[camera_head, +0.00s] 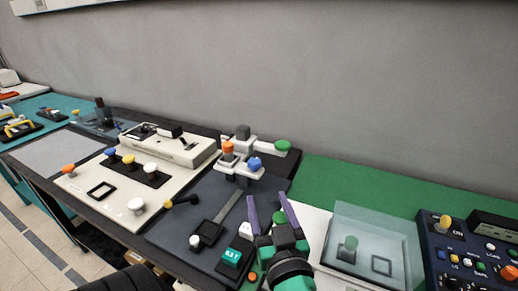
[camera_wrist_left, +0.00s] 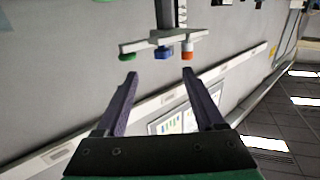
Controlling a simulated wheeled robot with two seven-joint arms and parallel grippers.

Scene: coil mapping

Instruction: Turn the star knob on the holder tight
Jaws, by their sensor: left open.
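A white holder (camera_head: 238,172) stands on the dark mat near the wall. It carries an orange knob (camera_head: 227,148), a blue knob (camera_head: 254,164) that looks lobed, and a green knob (camera_head: 282,146) at the right. I cannot tell for certain which is the star knob. In the left wrist view, the holder's pale bar (camera_wrist_left: 150,42) has the green (camera_wrist_left: 127,56), blue (camera_wrist_left: 163,53) and orange (camera_wrist_left: 187,52) knobs along it. My left gripper (camera_head: 267,197) is open and empty, its purple fingers apart from the holder and pointing toward it. My right gripper is not in view.
A cream panel (camera_head: 85,190) with coloured knobs and a cream device (camera_head: 180,150) are left of the holder. A clear box (camera_head: 370,225) and a dark control panel (camera_head: 470,250) are at the right. Bare green mat (camera_head: 340,185) lies between holder and panel.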

